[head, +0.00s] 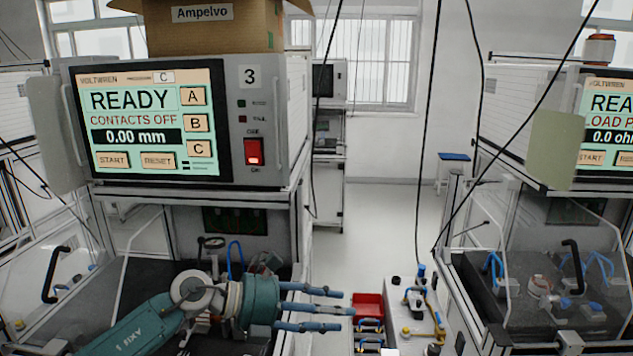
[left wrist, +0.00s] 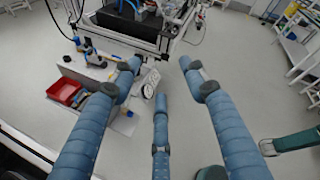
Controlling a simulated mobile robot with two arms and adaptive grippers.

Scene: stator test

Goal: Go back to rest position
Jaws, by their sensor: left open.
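My left gripper (head: 345,310) comes in from the lower left in the head view, in front of the left test station. Its blue fingers point right and are spread apart with nothing between them. In the left wrist view the open fingers (left wrist: 160,77) hang over the floor and a pale bench, and they touch nothing that I can see. My right gripper does not show in either view.
The left test station (head: 268,120) reads READY, CONTACTS OFF, and carries a cardboard box (head: 215,35). Another station (head: 515,110) stands at right. Between them are a red bin (head: 368,304) and a small bench (head: 405,340) with parts. Cables hang down.

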